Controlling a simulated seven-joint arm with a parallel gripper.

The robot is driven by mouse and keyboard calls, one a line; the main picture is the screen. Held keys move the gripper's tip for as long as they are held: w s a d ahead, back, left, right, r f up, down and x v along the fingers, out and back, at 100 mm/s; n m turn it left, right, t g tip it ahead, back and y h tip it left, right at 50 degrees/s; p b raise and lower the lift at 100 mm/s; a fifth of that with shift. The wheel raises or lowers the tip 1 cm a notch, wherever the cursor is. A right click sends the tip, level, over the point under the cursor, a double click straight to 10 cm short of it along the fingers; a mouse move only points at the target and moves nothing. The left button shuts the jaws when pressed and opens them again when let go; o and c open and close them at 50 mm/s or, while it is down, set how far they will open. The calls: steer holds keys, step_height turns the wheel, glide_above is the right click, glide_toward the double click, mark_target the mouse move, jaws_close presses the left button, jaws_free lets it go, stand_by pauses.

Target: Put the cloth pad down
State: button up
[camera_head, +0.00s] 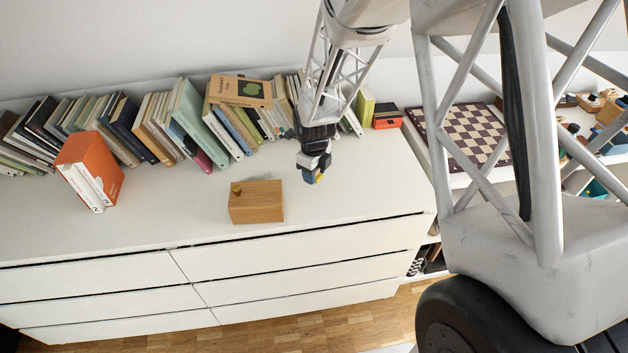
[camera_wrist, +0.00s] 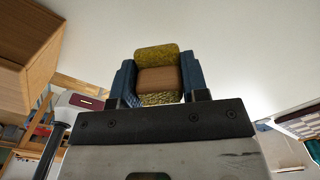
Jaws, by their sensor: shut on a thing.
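The cloth pad is a small olive-yellow piece with a brown middle face. In the wrist view the pad (camera_wrist: 158,54) sits between the two blue fingers of my gripper (camera_wrist: 158,80). My gripper is shut on it, with a finger against each side. In the head view my gripper (camera_head: 314,173) hangs above the white dresser top (camera_head: 345,190), to the right of the wooden box.
A wooden box (camera_head: 256,202) with a small knob stands near the dresser's front edge. An orange-and-white book set (camera_head: 90,170) stands at the left. A row of leaning books (camera_head: 190,120) lines the back. A chessboard (camera_head: 470,135) is on the right shelf. The dresser top right of the box is clear.

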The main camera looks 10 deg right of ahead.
steer(key=shift+f, duration=1.75)
steer(key=shift+f, duration=0.15)
steer(key=o, duration=1)
steer(key=shift+c, duration=0.2)
step_height(320, 180, up, 12)
steer(key=shift+r, duration=0.15)
